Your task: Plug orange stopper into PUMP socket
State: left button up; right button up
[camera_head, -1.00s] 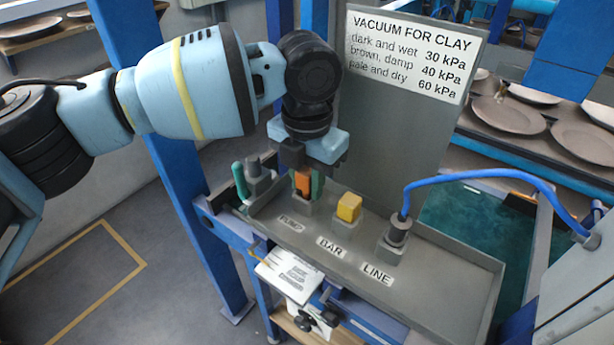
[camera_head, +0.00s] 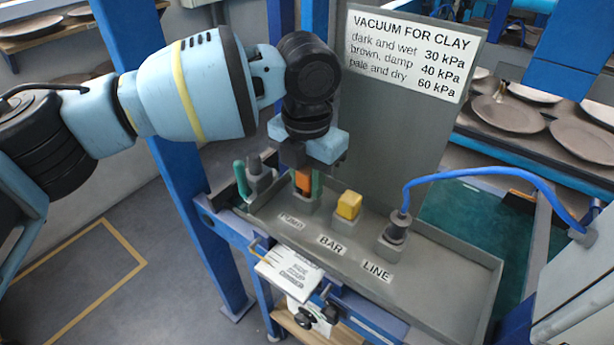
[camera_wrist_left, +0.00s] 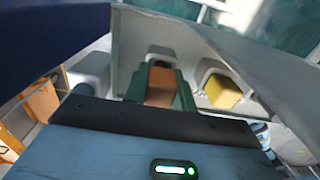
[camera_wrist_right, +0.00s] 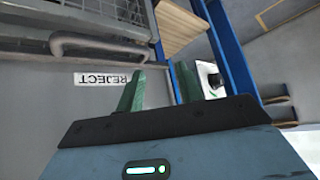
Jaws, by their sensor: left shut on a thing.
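The orange stopper (camera_head: 303,182) is upright between the green fingers of my left gripper (camera_head: 306,186), which is shut on it. It is at the grey socket block behind the PUMP label (camera_head: 291,221). The stopper's lower end is hidden by the block and fingers, so I cannot tell how deep it sits. In the left wrist view the stopper (camera_wrist_left: 160,86) shows between the two green fingers. My right gripper (camera_wrist_right: 158,92) is open and empty in the right wrist view, away from the panel.
A yellow block (camera_head: 349,206) sits in the BAR socket, to the right. A blue hose (camera_head: 480,174) runs to a plug (camera_head: 398,228) at the LINE socket. A grey post with a green handle (camera_head: 241,180) stands left. The vacuum sign (camera_head: 410,55) stands behind.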

pick_arm(q)
jog(key=shift+s+f, duration=0.2)
jog(key=shift+f, duration=0.6)
jog(key=o, duration=1)
jog(key=shift+a, duration=0.1)
jog(key=shift+o, duration=0.2)
jog(key=shift+f, duration=0.1)
jog(key=shift+s, duration=0.1)
jog(key=r, duration=0.8)
jog(key=shift+w+r, duration=0.3)
jog(key=shift+r, duration=0.1)
jog(key=shift+a+r, duration=0.15)
jog(key=shift+r, duration=0.25)
jog(key=shift+f, duration=0.1)
